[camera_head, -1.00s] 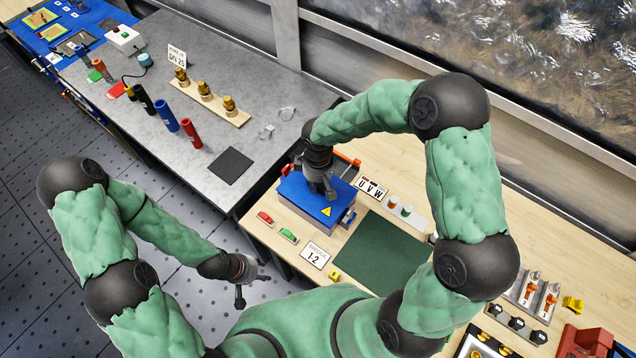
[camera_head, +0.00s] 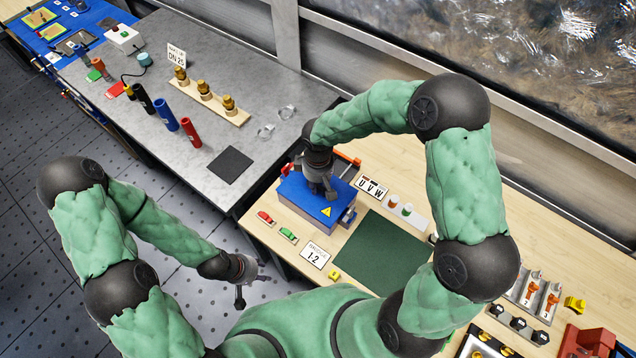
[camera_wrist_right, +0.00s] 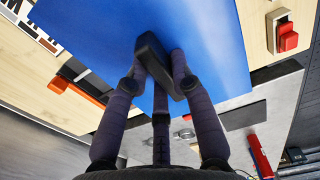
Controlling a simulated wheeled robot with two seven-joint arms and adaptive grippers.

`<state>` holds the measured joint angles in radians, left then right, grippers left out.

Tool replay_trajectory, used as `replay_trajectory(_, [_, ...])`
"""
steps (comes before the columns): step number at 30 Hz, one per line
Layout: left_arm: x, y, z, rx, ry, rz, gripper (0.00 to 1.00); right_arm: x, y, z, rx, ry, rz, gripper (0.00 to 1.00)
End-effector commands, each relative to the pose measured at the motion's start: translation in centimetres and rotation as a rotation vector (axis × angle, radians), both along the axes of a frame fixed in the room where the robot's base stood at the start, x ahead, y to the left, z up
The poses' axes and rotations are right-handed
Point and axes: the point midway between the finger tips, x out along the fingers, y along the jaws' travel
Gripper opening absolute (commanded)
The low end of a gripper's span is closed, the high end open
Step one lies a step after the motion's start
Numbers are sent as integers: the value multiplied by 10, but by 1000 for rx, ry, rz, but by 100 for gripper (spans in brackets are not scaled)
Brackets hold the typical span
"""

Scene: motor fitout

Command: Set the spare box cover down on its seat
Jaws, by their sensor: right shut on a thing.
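The blue cover (camera_head: 312,207), with a yellow warning triangle, is level over the grey terminal box (camera_head: 346,220) on the wooden bench. Its black handle (camera_wrist_right: 152,58) stands up from the middle of the cover. My right gripper (camera_head: 325,190) comes down from above and is shut on that handle, as the right wrist view shows. The cover hides the inside of the box, and I cannot tell whether a small gap lies under it. My left gripper (camera_head: 241,288) hangs empty over the floor at lower left; its fingers are too small to read.
A red switch (camera_head: 265,218) and a green one (camera_head: 288,235) lie in front of the box. A UVW card (camera_head: 372,188) and a white block with small caps (camera_head: 406,212) stand right of it. A green mat (camera_head: 382,252) is bare. A bridge card (camera_head: 315,256) lies nearby.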

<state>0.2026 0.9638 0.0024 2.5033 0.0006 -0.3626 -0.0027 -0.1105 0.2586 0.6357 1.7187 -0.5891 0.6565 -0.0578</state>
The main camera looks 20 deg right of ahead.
Motion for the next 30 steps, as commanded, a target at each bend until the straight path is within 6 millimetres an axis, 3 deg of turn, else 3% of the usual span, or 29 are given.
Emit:
replay_trajectory(15, [0,0,-10,0,0,0,40,1,0,-11,0,-1,-1,0])
replay_trajectory(16, [0,0,-9,0,0,0,40,1,0,-10,0,-2,-1,33])
replay_trajectory(18, [0,0,-9,0,0,0,40,1,0,-10,0,-2,-1,52])
replay_trajectory(30, [0,0,-9,0,0,0,40,0,0,-7,0,0,0,52])
